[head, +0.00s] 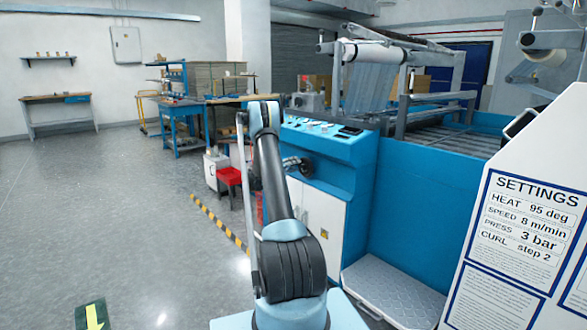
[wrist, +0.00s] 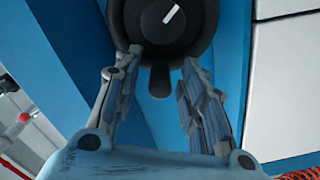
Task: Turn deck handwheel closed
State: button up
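In the wrist view a round black handwheel (wrist: 165,25) with a white pointer mark sits on a blue panel. The mark slants up to the right. A short black lobe (wrist: 159,82) sticks down from its lower rim. My gripper (wrist: 160,64) is open, its fingertips at the wheel's lower edge, one on each side of the lobe. A gap shows between the lobe and each finger; whether a fingertip touches the rim I cannot tell.
The blue control console (head: 325,150) has buttons on its sloped top and white doors (head: 318,215) below. A grey step (head: 392,290) and a white settings board (head: 520,220) stand at right. A red bin (head: 229,177) is left of my arm. The left floor is clear.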

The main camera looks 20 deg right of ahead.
jog(key=v, duration=1.1)
jog(key=shift+a+r, duration=0.1)
jog(key=s+r+g+y, duration=0.2)
jog(key=s+r+y, duration=0.2)
jog(key=s+r, duration=0.65)
jog(key=s+a+r+y, duration=0.2)
jog(key=s, duration=0.7)
jog(key=s+a+r+y, duration=0.2)
jog(key=s+a, duration=0.1)
jog(key=s, duration=0.6)
jog(key=s+a+f+y, duration=0.3)
jog(key=s+a+f, duration=0.1)
jog(key=s, duration=0.8)
jog(key=s+a+f+n+g+y, duration=0.1)
jog(key=s+a+f+y, duration=0.2)
jog(key=s, duration=1)
jog(key=s+a+f+g+y, duration=0.1)
jog(key=s+a+f+y, duration=0.2)
jog(key=s+a, duration=0.6)
jog(key=s+f, duration=0.2)
jog(key=s, duration=0.2)
jog(key=shift+f+n, duration=0.15)
jog(key=shift+n, duration=0.15)
